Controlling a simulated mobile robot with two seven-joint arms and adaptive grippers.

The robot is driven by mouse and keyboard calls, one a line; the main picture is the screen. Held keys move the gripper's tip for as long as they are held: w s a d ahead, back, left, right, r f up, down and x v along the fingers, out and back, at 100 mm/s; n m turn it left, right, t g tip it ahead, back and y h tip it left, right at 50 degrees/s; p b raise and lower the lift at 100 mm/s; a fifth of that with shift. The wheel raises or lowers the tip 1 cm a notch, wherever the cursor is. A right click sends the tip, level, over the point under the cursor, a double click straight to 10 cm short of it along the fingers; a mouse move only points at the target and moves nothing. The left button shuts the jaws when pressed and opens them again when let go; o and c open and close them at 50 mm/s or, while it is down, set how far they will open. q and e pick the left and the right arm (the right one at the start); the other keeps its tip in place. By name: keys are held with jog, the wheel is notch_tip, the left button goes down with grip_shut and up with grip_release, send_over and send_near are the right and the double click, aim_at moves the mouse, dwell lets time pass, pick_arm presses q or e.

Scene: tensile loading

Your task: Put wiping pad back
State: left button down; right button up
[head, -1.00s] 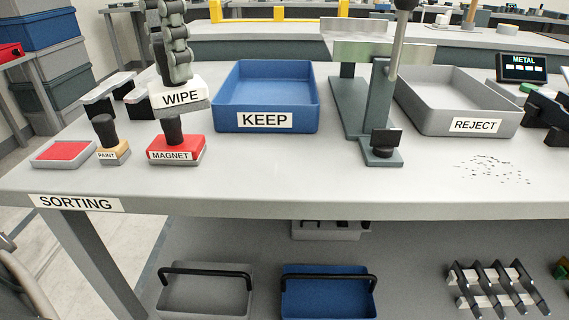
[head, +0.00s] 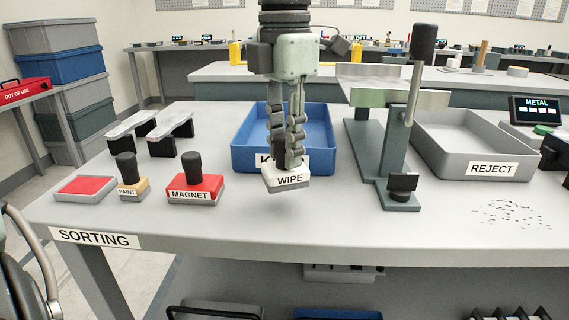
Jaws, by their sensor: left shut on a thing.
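The wiping pad (head: 287,179), a white block labelled WIPE on a grey base, hangs level below my left gripper (head: 287,160). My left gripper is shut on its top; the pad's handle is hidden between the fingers. The pad is in front of the blue KEEP bin (head: 240,158) and covers part of its label. It appears held above the table, but the gap is hard to judge. My right gripper is not in view.
The magnet block (head: 196,190), paint stamp (head: 133,188) and red ink pad (head: 86,188) stand at the left of the table (head: 260,225). A grey press stand (head: 400,193) and REJECT bin (head: 480,170) are at right. Dark specks (head: 510,214) lie in front of the bin.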

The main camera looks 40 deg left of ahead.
aim_at(284, 168)
pick_arm(q)
notch_tip(284, 168, down, 4)
jog(key=shift+r, duration=0.2)
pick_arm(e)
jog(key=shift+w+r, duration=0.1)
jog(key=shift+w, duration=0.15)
pick_arm(q)
jog(key=shift+f, duration=0.1)
jog(key=shift+f, duration=0.15)
jog(key=c, duration=1.3)
grip_release()
jog(key=shift+o, duration=0.4)
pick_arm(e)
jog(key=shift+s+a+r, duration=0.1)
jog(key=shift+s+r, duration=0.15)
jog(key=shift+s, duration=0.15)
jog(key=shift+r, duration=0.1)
